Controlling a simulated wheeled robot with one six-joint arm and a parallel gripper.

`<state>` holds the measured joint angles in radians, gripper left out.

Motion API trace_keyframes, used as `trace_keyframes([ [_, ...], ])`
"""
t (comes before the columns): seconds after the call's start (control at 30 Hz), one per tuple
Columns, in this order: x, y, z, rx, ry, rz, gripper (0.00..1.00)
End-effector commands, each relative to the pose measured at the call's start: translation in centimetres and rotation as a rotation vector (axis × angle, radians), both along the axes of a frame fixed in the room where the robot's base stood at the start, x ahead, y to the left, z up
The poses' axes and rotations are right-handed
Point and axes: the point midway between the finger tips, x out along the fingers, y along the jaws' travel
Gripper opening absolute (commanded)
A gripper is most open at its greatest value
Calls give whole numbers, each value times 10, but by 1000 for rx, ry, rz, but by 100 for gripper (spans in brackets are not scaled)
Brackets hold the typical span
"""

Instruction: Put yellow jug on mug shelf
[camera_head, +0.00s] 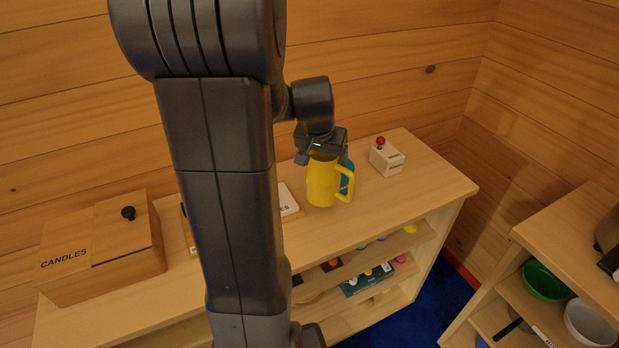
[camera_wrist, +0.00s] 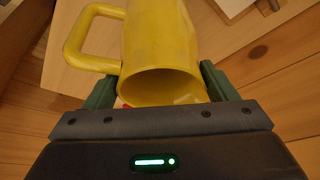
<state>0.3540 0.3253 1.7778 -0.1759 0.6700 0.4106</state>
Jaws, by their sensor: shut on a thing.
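The yellow jug (camera_head: 322,183) is in my gripper (camera_head: 324,156), above or at the top of the long wooden shelf unit (camera_head: 408,205). It looks upright, with its handle to the right in the head view. I cannot tell whether its base touches the top. In the wrist view the jug (camera_wrist: 165,45) fills the space between the green fingers of my gripper (camera_wrist: 158,88), its open mouth facing the camera and its handle to the left. No shelf marked for mugs is readable in either view; my arm hides part of the unit.
A wooden box marked CANDLES (camera_head: 100,244) stands at the left of the top. A small white box with a red knob (camera_head: 386,157) stands to the right of the jug. Small items lie on the lower shelves. A second shelf (camera_head: 560,246) at right holds a green bowl (camera_head: 544,281).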

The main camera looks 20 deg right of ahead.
Motion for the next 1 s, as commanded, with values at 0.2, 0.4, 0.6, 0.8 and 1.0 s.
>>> trace_keyframes([
  [0.2,0,0,-21,-1,1,1,18],
  [0.4,0,0,-48,-1,2,1,18],
  [0.6,1,0,-54,-1,-3,0,18],
  [0.8,1,0,-56,-1,-3,0,18],
  [1.0,0,0,-57,-1,-1,0,100],
])
